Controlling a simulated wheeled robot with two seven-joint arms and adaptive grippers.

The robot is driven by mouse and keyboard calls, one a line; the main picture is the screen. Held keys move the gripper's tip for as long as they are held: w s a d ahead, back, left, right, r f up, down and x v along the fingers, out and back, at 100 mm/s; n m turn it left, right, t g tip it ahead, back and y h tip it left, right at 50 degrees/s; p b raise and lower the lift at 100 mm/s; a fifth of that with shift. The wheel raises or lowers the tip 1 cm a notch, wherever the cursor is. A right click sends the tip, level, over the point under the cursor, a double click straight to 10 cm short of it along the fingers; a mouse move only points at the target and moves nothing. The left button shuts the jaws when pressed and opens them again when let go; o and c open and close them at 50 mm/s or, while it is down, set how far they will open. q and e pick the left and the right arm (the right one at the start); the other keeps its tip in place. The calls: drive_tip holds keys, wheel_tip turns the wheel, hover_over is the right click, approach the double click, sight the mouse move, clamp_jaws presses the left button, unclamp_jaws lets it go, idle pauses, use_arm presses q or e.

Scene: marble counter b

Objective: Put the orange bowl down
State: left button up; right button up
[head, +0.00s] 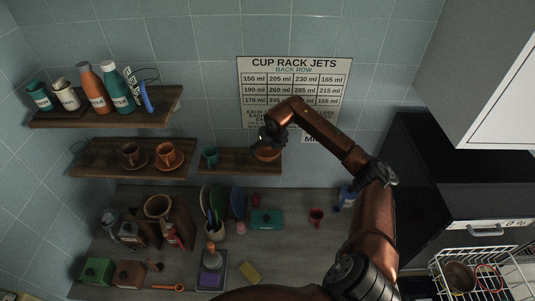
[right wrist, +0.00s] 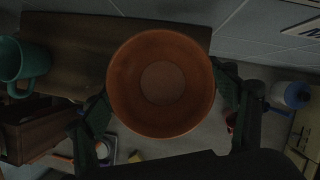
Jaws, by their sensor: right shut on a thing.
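The orange bowl (head: 267,154) is upright at the right end of the short lower wooden shelf (head: 232,167). My right gripper (head: 267,141) is shut on it from above. In the right wrist view the bowl (right wrist: 160,84) is seen from above, empty, with a dark finger on each side. It overlaps the shelf's front edge and lies near its right end; I cannot tell whether it touches the shelf. A teal mug (head: 209,153) stands on the same shelf to its left and shows in the right wrist view (right wrist: 24,62). My left gripper is not in view.
A sign (head: 294,90) hangs on the tiled wall behind. A shelf with brown cups (head: 131,155) is at left, with a bottle shelf (head: 106,108) above. The counter below holds a green box (head: 267,219), a red mug (head: 316,215) and a plate rack. A wire basket (head: 485,275) is at right.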

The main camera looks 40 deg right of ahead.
sight(268, 155)
drive_tip(key=shift+w+d+f, duration=0.1)
drive_tip(key=shift+d+f, duration=0.05)
drive_tip(key=shift+f, duration=0.15)
wheel_tip(268, 155, down, 2)
drive_tip(key=shift+f+p, duration=0.1)
drive_tip(key=shift+p, duration=0.9)
drive_tip(key=shift+w+d+f, duration=0.15)
drive_tip(key=shift+f, duration=0.35)
drive_tip(key=shift+f, duration=0.15)
drive_tip(key=o, duration=1.2)
drive_tip(key=shift+o, duration=0.2)
